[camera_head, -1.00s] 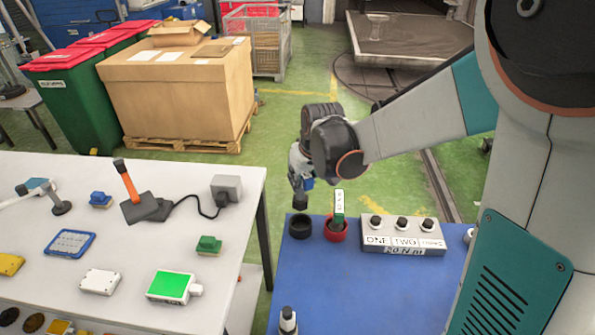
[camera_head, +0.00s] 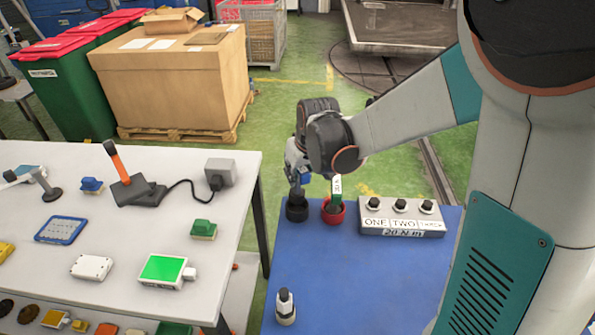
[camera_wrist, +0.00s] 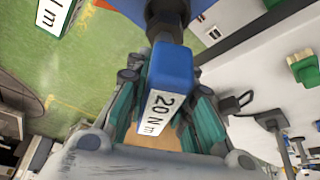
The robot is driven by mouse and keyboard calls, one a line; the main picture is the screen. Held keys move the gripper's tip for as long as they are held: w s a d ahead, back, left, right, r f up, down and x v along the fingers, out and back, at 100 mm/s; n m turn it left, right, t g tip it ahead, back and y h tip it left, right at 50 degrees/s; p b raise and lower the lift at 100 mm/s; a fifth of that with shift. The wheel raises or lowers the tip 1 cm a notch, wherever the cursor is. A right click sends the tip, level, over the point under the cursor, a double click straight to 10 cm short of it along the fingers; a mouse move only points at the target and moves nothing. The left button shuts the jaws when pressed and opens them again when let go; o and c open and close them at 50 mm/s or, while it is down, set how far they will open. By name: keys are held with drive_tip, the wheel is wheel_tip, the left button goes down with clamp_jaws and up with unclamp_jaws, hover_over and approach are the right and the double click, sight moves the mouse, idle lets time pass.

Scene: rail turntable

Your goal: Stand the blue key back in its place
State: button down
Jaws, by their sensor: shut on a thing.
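My gripper (camera_head: 299,180) is shut on the blue key (camera_wrist: 172,68), whose white label reads 20 N m in the wrist view. A little blue of the key (camera_head: 305,178) shows in the head view. Its black socket end points down at the black ring holder (camera_head: 297,213) on the blue table. The socket overlaps the ring's opening; I cannot tell how deep it sits. The key looks about upright. Just right, the green key (camera_head: 337,188) stands in the red ring holder (camera_head: 333,216); its white label also shows in the wrist view (camera_wrist: 55,14).
A grey box (camera_head: 400,220) with several black knobs and ONE, TWO labels stands right of the holders. A white and black post (camera_head: 286,307) stands near the front of the blue table (camera_head: 350,280). The white table (camera_head: 120,235) at left holds several small devices.

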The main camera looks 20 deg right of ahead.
sight(305, 173)
drive_tip(key=shift+f, duration=0.6)
drive_tip(key=shift+f+b, duration=2.25)
drive_tip(key=shift+f, duration=0.3)
idle(1.0)
drive_tip(key=c, duration=1.3)
unclamp_jaws()
drive_tip(key=shift+s+r, duration=0.1)
drive_tip(key=shift+r, duration=0.05)
drive_tip(key=v, duration=1.2)
